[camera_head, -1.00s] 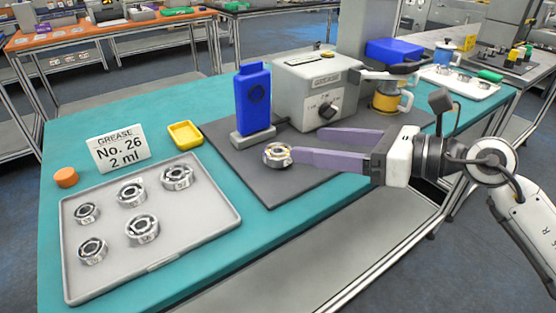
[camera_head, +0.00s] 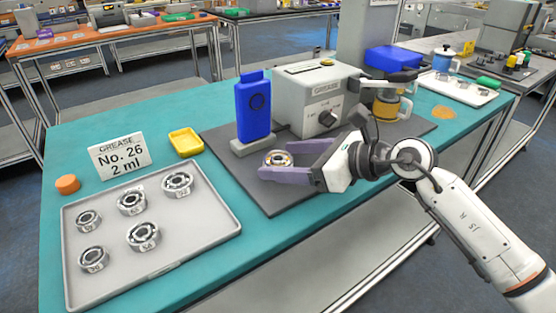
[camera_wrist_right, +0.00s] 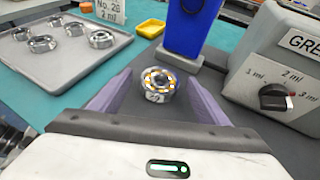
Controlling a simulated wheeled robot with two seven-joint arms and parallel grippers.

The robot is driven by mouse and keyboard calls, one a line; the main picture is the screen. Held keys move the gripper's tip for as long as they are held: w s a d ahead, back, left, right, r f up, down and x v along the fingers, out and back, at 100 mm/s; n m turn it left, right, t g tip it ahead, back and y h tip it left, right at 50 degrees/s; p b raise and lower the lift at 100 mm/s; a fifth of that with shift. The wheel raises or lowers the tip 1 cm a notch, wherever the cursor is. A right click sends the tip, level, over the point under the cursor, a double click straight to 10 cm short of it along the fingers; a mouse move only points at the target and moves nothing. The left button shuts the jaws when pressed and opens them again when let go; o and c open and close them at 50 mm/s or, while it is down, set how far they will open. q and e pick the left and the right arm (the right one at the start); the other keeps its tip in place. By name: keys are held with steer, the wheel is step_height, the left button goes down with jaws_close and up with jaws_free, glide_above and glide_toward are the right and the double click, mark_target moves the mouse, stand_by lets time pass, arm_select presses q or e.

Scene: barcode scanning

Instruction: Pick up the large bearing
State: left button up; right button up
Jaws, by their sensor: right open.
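A metal bearing (camera_head: 278,158) with yellow grease lies on the dark grey mat. My right gripper (camera_head: 273,162) is open and low over the mat. Several other bearings lie on the grey tray (camera_head: 200,238) at left; the back right one (camera_head: 177,185) and the front middle one (camera_head: 143,236) look among the larger. My left gripper is not in view.
A blue upright device (camera_head: 253,108) and a grey grease machine (camera_head: 312,95) with a knob stand behind the bearing. A sign (camera_head: 120,157), a yellow dish (camera_head: 186,142) and an orange cap (camera_head: 67,183) stand behind the tray. The teal table's front right is clear.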

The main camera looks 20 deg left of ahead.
steer(key=shift+a, duration=0.1)
steer(key=shift+w, duration=0.1)
steer(key=c, duration=1.3)
